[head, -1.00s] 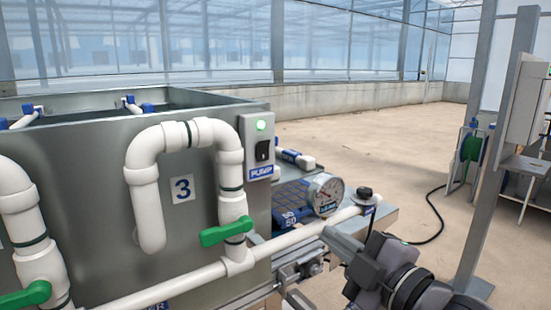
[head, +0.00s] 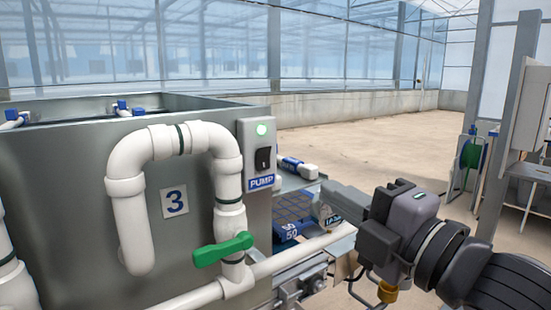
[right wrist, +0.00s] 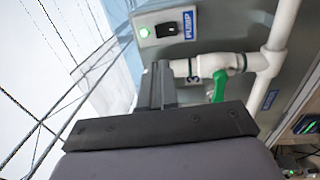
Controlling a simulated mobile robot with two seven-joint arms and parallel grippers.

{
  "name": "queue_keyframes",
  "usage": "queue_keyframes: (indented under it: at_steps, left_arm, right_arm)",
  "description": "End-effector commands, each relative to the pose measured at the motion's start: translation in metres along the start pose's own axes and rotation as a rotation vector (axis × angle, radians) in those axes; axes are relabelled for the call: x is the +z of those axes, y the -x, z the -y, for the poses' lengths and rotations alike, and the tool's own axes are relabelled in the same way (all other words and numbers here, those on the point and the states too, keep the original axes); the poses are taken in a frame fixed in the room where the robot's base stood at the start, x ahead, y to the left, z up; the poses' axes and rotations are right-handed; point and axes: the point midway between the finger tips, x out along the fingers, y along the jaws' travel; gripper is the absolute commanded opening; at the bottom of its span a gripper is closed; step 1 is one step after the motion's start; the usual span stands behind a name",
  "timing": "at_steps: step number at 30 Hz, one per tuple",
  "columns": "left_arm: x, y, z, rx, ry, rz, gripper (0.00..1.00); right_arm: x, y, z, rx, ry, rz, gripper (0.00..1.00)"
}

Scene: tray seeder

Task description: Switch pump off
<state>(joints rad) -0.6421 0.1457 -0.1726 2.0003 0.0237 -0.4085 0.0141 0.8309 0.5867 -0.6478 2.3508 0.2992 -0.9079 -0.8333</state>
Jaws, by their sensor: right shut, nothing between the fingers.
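The pump switch box (head: 256,150) is a grey box on the tank's right corner with a blue PUMP label. It has a lit green lamp (head: 262,130) above a black rocker switch (head: 262,159). The rocker switch also shows in the right wrist view (right wrist: 166,29), as does the lit lamp (right wrist: 144,32). My right gripper (head: 325,190) is shut and empty, to the right of the box and a little lower, apart from it. In the right wrist view its shut fingers (right wrist: 161,66) point toward the box. My left gripper is out of view.
A white pipe loop (head: 130,190) with a green valve handle (head: 222,249) stands in front of the grey tank (head: 190,235), left of the box. My right gripper covers most of the gauge area. Open floor (head: 370,150) lies behind.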

Motion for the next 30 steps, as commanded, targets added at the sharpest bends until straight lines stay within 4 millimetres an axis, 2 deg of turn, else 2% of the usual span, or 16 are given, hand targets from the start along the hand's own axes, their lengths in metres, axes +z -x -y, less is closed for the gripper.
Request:
queue_keyframes:
  at_steps: [5,21,30]
  left_arm:
    - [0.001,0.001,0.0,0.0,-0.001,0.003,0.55]
    - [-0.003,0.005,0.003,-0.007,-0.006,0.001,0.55]
    - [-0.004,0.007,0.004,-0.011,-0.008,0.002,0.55]
  right_arm:
    - [0.0,-0.015,-0.001,0.002,-0.003,0.0,0.0]
    - [0.0,-0.102,-0.001,0.0,-0.002,0.0,0.0]
    - [0.0,-0.133,-0.001,0.001,-0.001,0.0,0.0]
